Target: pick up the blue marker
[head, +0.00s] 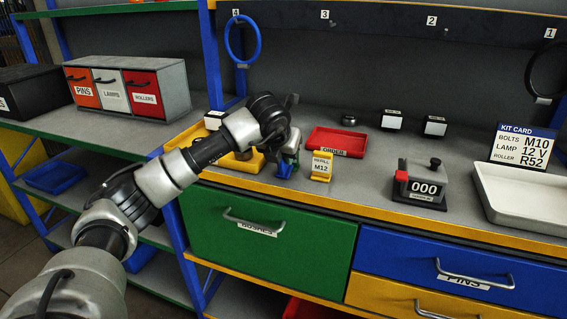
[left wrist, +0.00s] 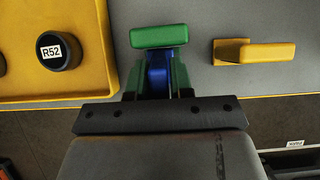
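The blue marker (head: 284,169) appears as a small blue piece low at the counter's front edge, largely hidden by my left gripper (head: 288,158). In the left wrist view, blue (left wrist: 157,75) fills the gap between the green-sided fingers of my left gripper (left wrist: 157,80). Whether the fingers press on it or only stand around it does not show. A green bar (left wrist: 160,36) lies across the top of the blue piece; what it belongs to is unclear. My right gripper is not in view.
A red tray (head: 337,142) lies behind. A counter device (head: 420,183) and white tray (head: 520,195) stand farther right.

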